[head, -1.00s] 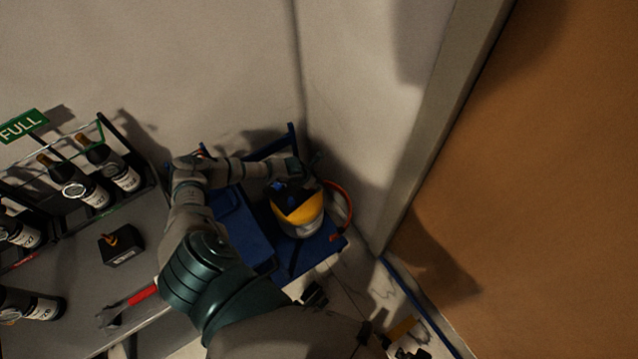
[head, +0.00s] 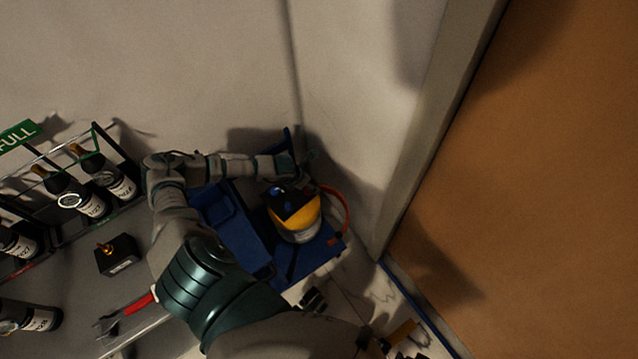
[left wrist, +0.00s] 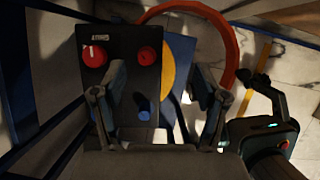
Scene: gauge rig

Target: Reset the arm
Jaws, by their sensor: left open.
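A yellow and white machine (head: 298,222) with a black top sits on a blue cart (head: 240,232) in the corner. The left wrist view shows its black control box (left wrist: 135,70) with two red knobs and a blue knob. My left gripper (left wrist: 160,98) is open and empty, with its fingers apart over the box and the yellow body. Whether a finger touches the box I cannot tell. In the head view my left forearm reaches right above the cart, its gripper end dark beside the wall. A dark jointed part (left wrist: 265,115) at right may be my right gripper; its fingers are unclear.
A red-orange hose (head: 343,208) curves around the machine's right side. At left, a grey table (head: 75,275) holds several bottles, a small black box (head: 117,256) and a red-handled tool (head: 125,312). Walls close in behind; an orange-brown panel (head: 540,180) stands at right.

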